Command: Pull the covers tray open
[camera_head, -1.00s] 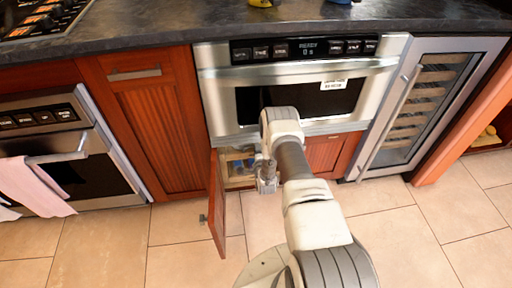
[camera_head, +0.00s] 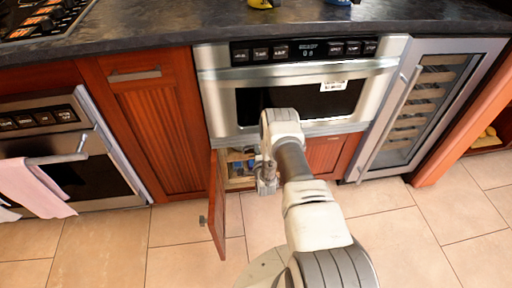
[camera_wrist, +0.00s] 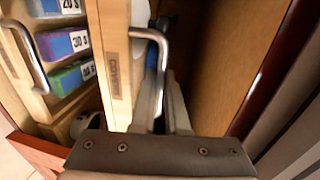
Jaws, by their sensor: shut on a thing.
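The covers tray (camera_wrist: 114,65) is an upright pale wooden pull-out with a dark "COVERS" label on its front, in the middle of the wrist view. Its bent metal handle (camera_wrist: 150,34) runs down between the fingers of my gripper (camera_wrist: 163,88). My gripper is shut on this handle; the fingers partly hide the lower end. In the head view my gripper (camera_head: 267,182) is at the open cabinet below the microwave drawer, and the covers tray cannot be made out clearly there.
The open cabinet door (camera_head: 227,207) stands out left of my gripper. The tiled floor (camera_head: 190,255) in front is clear.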

